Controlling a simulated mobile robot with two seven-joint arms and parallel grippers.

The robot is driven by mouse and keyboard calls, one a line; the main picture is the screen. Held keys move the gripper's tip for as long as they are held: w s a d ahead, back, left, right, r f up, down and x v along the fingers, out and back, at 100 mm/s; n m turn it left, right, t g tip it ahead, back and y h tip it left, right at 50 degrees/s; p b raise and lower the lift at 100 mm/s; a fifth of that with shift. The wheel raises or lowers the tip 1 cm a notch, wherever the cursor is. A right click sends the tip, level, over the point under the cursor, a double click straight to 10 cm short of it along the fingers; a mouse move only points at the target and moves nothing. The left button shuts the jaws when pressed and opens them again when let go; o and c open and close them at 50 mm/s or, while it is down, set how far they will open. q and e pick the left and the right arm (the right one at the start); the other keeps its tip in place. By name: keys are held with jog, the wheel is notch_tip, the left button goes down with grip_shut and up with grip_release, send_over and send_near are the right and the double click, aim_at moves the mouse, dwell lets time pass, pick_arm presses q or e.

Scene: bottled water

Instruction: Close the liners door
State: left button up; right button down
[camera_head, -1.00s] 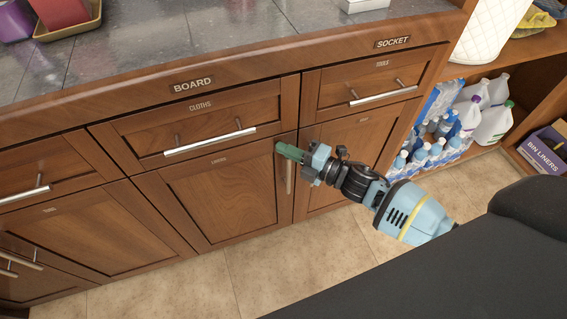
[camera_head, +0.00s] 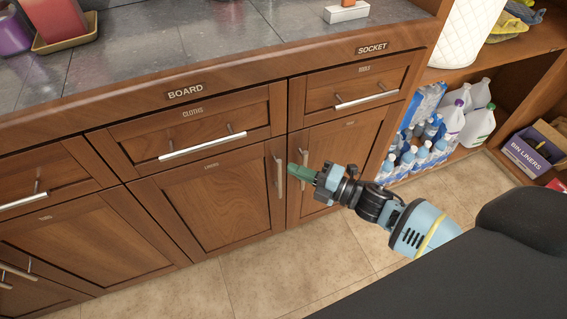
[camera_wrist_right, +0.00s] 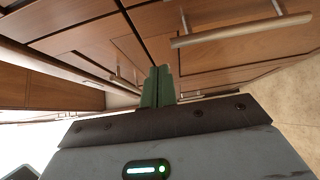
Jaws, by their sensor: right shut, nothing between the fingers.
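The liners door (camera_head: 215,205) is the wooden cabinet door under the cloths drawer, with a small label at its top. It looks flush with the cabinet front in the head view. Its vertical metal handle (camera_head: 280,176) is on its right edge. My right gripper (camera_head: 292,170) is just right of that handle, its green fingers together and empty. Whether it touches the cabinet cannot be told. In the right wrist view the shut green fingers (camera_wrist_right: 158,86) point at the cabinet fronts. My left gripper is not in view.
The cloths drawer (camera_head: 190,128) and the tools drawer (camera_head: 345,88) look shut. At the right, an open shelf holds water bottles (camera_head: 415,155), white jugs (camera_head: 478,122) and a bin liners box (camera_head: 527,155). The tiled floor (camera_head: 260,275) before the cabinets is clear.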

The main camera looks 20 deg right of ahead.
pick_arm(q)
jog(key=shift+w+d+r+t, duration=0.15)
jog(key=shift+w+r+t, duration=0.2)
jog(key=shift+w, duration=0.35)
pick_arm(e)
jog(key=v, duration=0.6)
jog(key=shift+w+d, duration=0.2)
jog(key=shift+w, duration=0.05)
